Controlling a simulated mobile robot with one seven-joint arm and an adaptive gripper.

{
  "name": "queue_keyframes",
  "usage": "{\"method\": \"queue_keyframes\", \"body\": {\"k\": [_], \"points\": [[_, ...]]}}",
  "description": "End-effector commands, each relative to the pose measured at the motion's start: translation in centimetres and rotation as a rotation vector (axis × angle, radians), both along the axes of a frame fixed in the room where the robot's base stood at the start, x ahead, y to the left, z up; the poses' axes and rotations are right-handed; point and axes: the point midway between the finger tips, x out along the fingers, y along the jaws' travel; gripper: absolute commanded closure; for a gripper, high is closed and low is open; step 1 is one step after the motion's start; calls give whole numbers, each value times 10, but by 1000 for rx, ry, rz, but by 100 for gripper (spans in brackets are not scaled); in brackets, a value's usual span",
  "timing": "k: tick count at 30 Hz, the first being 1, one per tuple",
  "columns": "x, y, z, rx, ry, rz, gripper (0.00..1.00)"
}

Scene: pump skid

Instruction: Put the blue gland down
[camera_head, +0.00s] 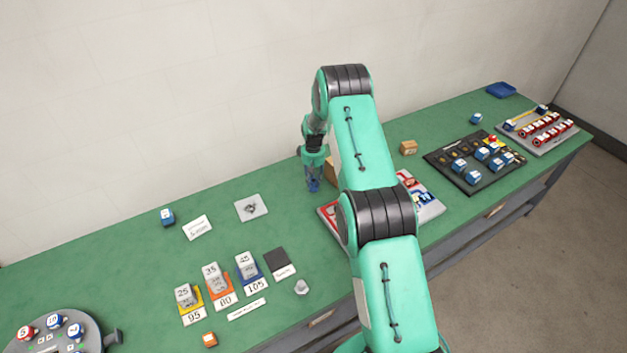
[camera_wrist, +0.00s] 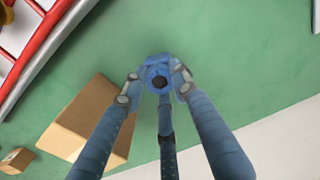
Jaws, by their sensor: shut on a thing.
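The blue gland (camera_wrist: 157,70) is a small round blue piece with a dark hole in its middle. It sits between the fingertips of my gripper (camera_wrist: 156,84) in the wrist view. The fingers are shut on it, and green bench top shows around it. In the head view my gripper (camera_head: 313,184) points down above the back of the bench, left of the cardboard box. The gland is too small there to tell from the blue fingers. I cannot tell its exact height above the bench.
The green bench (camera_head: 120,245) is bare left of my gripper, up to a grey plate (camera_head: 262,208). A cardboard box (camera_wrist: 85,125) stands close beside the fingers. A red-edged white board (camera_wrist: 28,45) lies at the wrist view's upper left. The wall is behind.

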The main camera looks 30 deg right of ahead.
Motion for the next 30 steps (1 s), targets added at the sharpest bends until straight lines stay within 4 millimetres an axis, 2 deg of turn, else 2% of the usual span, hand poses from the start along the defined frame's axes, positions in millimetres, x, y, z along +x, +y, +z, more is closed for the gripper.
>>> {"method": "queue_keyframes", "body": {"k": [8,9,11,23,30], "points": [[0,0,-3,0,0,0,100],[0,0,-3,0,0,0,66],[0,0,-3,0,0,0,54],[0,0,-1,0,0,0,53],[1,0,11,0,-1,0,53]]}}
